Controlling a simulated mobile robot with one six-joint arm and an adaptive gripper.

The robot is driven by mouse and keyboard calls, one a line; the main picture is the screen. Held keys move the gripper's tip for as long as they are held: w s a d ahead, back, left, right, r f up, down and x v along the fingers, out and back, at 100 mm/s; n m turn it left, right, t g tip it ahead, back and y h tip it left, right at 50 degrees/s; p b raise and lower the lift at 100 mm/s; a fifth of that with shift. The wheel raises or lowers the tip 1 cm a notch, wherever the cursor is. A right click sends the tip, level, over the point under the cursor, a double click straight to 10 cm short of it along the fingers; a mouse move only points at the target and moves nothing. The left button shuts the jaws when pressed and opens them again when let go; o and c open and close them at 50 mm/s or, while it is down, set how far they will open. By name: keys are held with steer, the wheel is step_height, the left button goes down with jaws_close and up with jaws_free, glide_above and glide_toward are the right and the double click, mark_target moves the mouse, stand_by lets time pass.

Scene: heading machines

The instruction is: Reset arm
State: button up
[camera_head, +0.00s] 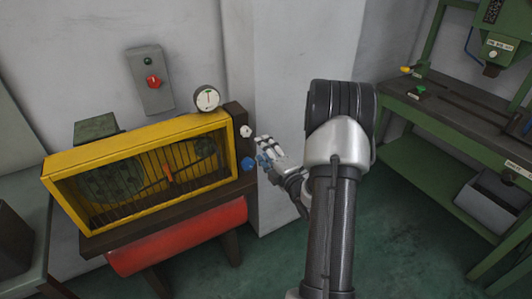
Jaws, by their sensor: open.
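My arm rises through the middle of the view and bends at a dark elbow joint near the top. My gripper (264,150) is open and empty at the end of the arm, pointing left. It shows just right of a white knob (246,131) and a blue knob (250,163) on the end of a yellow-framed machine (135,140). I cannot tell whether its fingertips touch the blue knob. Part of the wrist is hidden behind the arm.
A gauge (207,98) stands on the machine, and a red tank (178,236) sits under it. A grey switch box (150,80) is on the wall. A green workbench (440,165) with a grey bin (492,205) stands at right. Green floor is clear between.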

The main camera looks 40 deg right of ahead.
steer(key=shift+s+a, duration=0.15)
steer(key=shift+s, duration=0.3)
steer(key=w+a+r+m+g, duration=0.1)
steer(key=a+r+m+g, duration=0.55)
steer(key=a+r, duration=0.55)
steer(key=s+a+m+g+y, duration=0.4)
steer(key=s+a+m, duration=0.5)
steer(key=s+a, duration=1.3)
steer(key=s+g, duration=0.2)
steer(key=s, duration=0.1)
steer(key=shift+s+a+r, duration=0.15)
steer(key=shift+a, duration=0.05)
